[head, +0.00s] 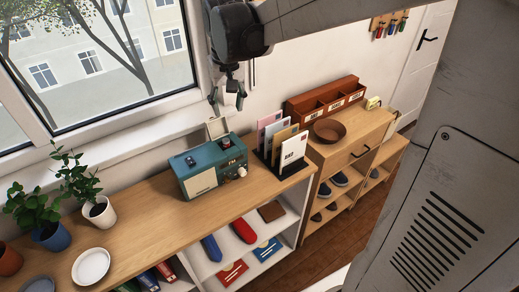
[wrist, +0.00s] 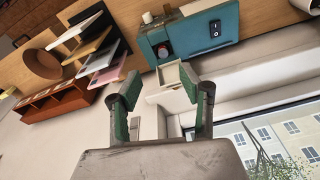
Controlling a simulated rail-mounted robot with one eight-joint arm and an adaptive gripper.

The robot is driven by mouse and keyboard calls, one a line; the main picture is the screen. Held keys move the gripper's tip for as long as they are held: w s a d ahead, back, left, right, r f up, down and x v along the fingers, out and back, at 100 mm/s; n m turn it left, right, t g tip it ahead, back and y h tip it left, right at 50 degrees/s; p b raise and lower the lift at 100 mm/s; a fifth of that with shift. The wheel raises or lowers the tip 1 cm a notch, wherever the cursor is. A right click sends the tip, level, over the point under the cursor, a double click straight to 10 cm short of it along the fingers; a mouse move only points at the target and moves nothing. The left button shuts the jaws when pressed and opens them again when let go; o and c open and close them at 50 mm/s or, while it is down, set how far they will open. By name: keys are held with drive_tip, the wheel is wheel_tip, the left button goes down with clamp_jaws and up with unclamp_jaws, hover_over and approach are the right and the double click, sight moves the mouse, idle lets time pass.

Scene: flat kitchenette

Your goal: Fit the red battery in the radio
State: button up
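The teal radio (head: 212,168) stands on the wooden shelf top below the window; part of it shows at the top of the wrist view (wrist: 212,45). Its pale compartment lid (head: 217,127) stands open, also seen in the wrist view (wrist: 172,77). The red battery (head: 224,142) is upright at the dark compartment opening beside the lid; its round red end shows in the wrist view (wrist: 164,47). I cannot tell how deep it sits. My gripper (head: 227,100) is above the radio, apart from it. Its green-padded fingers (wrist: 160,82) are spread, with nothing held between them.
A letter rack (head: 283,147) with envelopes stands close to the radio's right. A brown bowl (head: 328,130) and a red-brown sorter (head: 325,99) are further right. Potted plants (head: 98,210) and a white plate (head: 90,266) are left. The window wall is close behind.

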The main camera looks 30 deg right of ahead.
drive_tip(key=s+t, duration=0.5)
drive_tip(key=s, duration=1.6)
drive_tip(key=shift+s+r+n+t, duration=0.2)
drive_tip(key=shift+s+n+t, duration=0.1)
drive_tip(key=shift+s, duration=0.1)
wheel_tip(320, 180, down, 9)
drive_tip(key=b, duration=0.9)
